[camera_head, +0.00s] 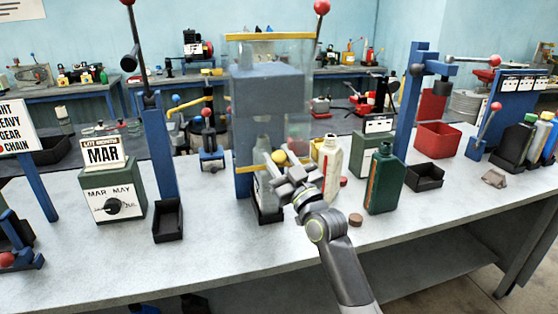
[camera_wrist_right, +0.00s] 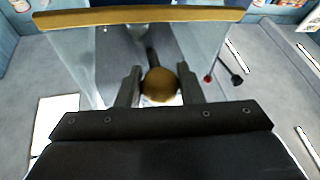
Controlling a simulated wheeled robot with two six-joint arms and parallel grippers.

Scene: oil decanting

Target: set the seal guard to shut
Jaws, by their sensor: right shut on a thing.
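The sealing machine (camera_head: 268,92) is a blue-grey block above a station on the bench. Its clear seal guard has a yellow edge (camera_head: 270,36) at the top and a yellow bar (camera_head: 246,168) lower down, in front of a grey bottle (camera_head: 262,147). In the wrist view a yellow bar (camera_wrist_right: 140,17) crosses the clear panel. My right gripper (camera_head: 285,172) is at the guard's front, shut on its yellow ball knob (camera_wrist_right: 160,84), which also shows in the head view (camera_head: 279,157). I cannot tell how far the guard is moved. My left gripper is out of view.
A cream bottle (camera_head: 331,165) and a green bottle (camera_head: 384,182) stand right of my gripper, with a brown cap (camera_head: 355,219) in front. A green MAR dial box (camera_head: 112,195) and a black tray (camera_head: 167,222) are on the left. The bench front is mostly clear.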

